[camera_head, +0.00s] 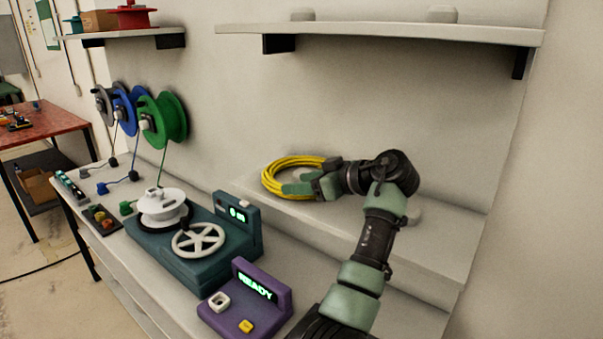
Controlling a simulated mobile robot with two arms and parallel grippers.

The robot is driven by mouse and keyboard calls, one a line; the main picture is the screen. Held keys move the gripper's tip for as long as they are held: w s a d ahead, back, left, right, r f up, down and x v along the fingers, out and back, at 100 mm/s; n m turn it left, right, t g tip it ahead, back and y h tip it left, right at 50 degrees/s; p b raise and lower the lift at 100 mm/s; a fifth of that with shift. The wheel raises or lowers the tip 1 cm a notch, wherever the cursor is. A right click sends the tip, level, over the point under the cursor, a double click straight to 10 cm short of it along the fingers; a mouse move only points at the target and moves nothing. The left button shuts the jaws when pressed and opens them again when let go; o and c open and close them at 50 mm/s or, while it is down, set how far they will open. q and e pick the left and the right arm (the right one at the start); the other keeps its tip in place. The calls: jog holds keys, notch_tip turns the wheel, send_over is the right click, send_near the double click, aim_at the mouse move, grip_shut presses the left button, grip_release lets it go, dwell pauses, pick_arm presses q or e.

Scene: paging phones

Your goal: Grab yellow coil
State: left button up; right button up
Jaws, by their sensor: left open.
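My right gripper is not in view.
A teal winding machine (185,255) with a white spool and handwheel stands on the bench at left. A purple box reading READY (250,295) is in front. Green and blue reels (170,117) hang on the wall. A shelf (380,33) runs above the ledge.

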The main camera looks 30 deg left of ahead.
aim_at(281, 184)
pick_arm(q)
jog(key=shift+a+f, duration=0.15)
jog(key=shift+a, duration=0.3)
jog(key=p+x, duration=0.1)
jog(key=x, duration=0.2)
jog(key=shift+a+f+p, duration=0.1)
jog(key=shift+a+p, duration=0.25)
jog(key=shift+a, duration=0.05)
jog(key=shift+a+f, duration=0.2)
jog(key=shift+a, duration=0.05)
jog(key=shift+f, duration=0.1)
jog(key=c, duration=0.3)
jog(key=shift+w, duration=0.1)
grip_shut()
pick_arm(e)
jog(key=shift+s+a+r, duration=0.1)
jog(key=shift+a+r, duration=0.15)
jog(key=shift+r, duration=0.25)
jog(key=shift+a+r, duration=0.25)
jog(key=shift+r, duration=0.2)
